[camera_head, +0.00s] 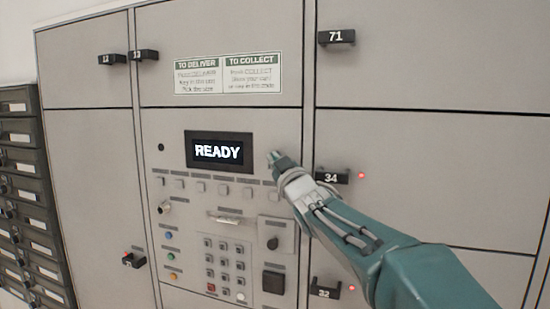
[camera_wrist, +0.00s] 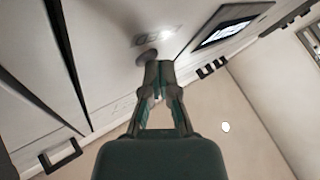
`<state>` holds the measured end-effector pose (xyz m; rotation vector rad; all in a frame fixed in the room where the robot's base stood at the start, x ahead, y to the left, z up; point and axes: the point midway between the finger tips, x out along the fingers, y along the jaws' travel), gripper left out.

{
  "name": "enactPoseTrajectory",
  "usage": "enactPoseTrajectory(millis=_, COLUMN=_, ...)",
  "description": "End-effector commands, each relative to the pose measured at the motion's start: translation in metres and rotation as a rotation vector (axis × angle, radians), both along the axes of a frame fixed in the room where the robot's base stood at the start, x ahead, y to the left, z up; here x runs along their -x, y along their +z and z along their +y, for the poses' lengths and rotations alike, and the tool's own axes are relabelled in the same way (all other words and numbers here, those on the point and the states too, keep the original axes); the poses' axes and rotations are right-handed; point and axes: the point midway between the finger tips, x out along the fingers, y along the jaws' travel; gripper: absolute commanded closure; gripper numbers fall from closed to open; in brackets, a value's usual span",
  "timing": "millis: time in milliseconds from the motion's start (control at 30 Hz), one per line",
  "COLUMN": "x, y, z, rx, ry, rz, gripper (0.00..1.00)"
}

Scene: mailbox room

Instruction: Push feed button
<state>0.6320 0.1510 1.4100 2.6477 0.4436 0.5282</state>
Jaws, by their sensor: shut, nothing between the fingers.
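The grey control panel (camera_head: 180,200) has a lit screen reading READY (camera_head: 218,151), which also shows in the wrist view (camera_wrist: 228,30). A row of small square buttons (camera_head: 200,187) runs below the screen. Blue (camera_head: 168,235), green (camera_head: 170,256) and orange (camera_head: 172,276) round buttons are at the lower left. Their labels are too small to read, so I cannot tell which is the feed button. My gripper (camera_head: 274,157) is shut and empty, just right of the screen. In the wrist view its fingertips (camera_wrist: 158,66) are by a dark round button or knob (camera_wrist: 147,57); contact is unclear.
A keypad (camera_head: 222,264), a dark knob (camera_head: 273,243) and a black square (camera_head: 273,282) lie below. Locker doors with black handles, such as 71 (camera_head: 336,37) and 34 (camera_head: 331,177), surround the panel. Dark mail slots (camera_head: 25,190) stand at the left.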

Motion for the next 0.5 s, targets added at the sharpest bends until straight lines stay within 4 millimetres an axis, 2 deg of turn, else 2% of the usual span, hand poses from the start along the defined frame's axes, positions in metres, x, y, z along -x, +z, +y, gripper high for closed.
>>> enactPoseTrajectory(millis=267, x=0.001, y=0.0, z=0.0, rx=0.0, ry=0.0, rz=0.001, gripper=1.0)
enactPoseTrajectory(millis=500, x=0.011, y=0.0, z=0.004, rx=0.0, ry=0.0, rz=0.001, gripper=1.0)
